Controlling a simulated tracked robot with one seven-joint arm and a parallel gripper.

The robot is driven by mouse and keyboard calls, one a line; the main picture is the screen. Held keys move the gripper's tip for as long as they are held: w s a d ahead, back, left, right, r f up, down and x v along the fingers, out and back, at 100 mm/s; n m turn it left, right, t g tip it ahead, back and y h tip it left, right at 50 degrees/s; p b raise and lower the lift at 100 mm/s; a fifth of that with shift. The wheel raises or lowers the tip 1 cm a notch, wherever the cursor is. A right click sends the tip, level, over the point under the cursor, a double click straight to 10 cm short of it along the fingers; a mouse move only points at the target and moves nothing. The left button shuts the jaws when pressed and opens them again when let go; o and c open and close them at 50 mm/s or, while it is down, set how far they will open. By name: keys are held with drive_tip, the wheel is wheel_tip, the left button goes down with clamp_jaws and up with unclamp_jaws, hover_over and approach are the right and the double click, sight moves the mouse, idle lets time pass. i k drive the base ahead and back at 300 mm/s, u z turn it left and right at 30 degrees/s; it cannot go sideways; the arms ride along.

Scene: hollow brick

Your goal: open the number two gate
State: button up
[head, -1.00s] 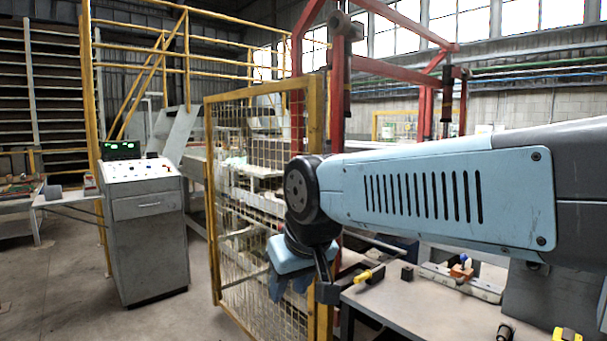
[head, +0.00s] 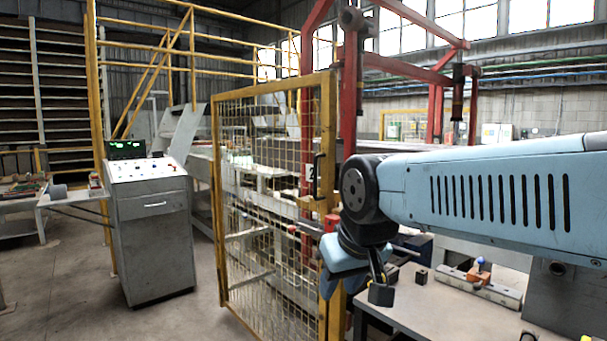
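The number two gate (head: 268,190) is a yellow-framed wire mesh panel standing upright at the middle of the head view. A small white plate with a 2 (head: 311,171) and a dark upright handle (head: 318,176) sit near its right edge. I cannot tell whether it is latched. My gripper (head: 378,285) hangs at the end of my blue arm, right of the gate's lower right edge and in front of the bench. It appears apart from the handle, which is higher and to the left. Its fingers are mostly hidden by the wrist, so its opening is unclear.
A grey control console (head: 151,230) stands left of the gate, with open concrete floor (head: 75,290) around it. A grey bench (head: 440,315) with small parts lies at the lower right. A red frame (head: 349,110) rises behind the gate.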

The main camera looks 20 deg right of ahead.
sight(328, 78)
drive_tip(key=i, duration=0.95)
